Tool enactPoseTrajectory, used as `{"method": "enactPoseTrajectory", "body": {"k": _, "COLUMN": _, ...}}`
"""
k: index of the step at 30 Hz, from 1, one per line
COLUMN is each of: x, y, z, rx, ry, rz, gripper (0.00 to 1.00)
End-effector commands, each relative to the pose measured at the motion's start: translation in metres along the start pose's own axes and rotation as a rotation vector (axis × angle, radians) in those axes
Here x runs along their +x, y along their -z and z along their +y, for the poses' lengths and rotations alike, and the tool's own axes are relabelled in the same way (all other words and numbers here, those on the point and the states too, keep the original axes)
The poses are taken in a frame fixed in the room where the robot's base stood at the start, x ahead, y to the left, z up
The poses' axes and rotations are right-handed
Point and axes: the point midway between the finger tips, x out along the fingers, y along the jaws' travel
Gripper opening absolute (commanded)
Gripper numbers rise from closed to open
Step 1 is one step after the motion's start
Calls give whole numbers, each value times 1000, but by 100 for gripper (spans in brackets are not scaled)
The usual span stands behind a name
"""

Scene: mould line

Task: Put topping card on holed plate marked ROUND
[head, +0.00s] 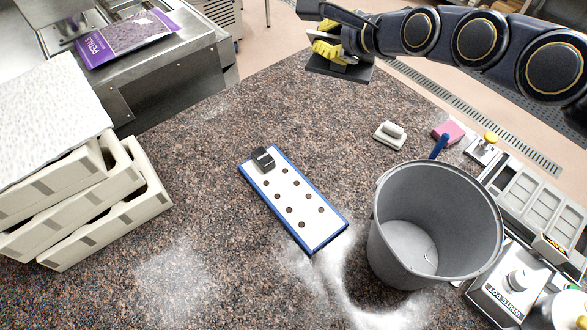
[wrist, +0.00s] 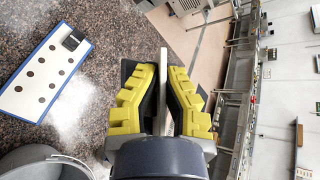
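A white holed plate with a blue rim (head: 293,198) lies on the speckled counter, with several round dark holes and a small black block at its far left corner. Any marking on that block is too small to read. The plate also shows at the left of the wrist view (wrist: 36,88). My yellow-fingered gripper (head: 330,52) is high at the far edge of the counter, well away from the plate. In the wrist view its fingers (wrist: 163,75) close on a thin pale upright piece, which looks like the topping card's grip (wrist: 163,56). A dark flat sheet (head: 338,69) shows beneath the fingers.
A grey bucket (head: 385,235) stands right of the plate. Stacked cream trays (head: 105,205) are at the left. White powder lies near the bucket. The counter between gripper and plate is clear.

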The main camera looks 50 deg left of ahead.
Motion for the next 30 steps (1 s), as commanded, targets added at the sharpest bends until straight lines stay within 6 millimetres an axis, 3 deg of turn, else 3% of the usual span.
{"method": "enactPoseTrajectory", "body": {"k": 1, "x": 6, "y": -16, "z": 8, "rx": -21, "ry": -20, "rz": -29, "gripper": 0}}
{"method": "enactPoseTrajectory", "body": {"k": 6, "x": 19, "y": -56, "z": 30, "rx": -73, "ry": -72, "rz": -99, "gripper": 0}}
{"method": "enactPoseTrajectory", "body": {"k": 16, "x": 30, "y": -111, "z": 65, "rx": -145, "ry": -145, "rz": -198, "gripper": 0}}
{"method": "enactPoseTrajectory", "body": {"k": 30, "x": 68, "y": -63, "z": 113, "rx": -138, "ry": -141, "rz": -185, "gripper": 0}}
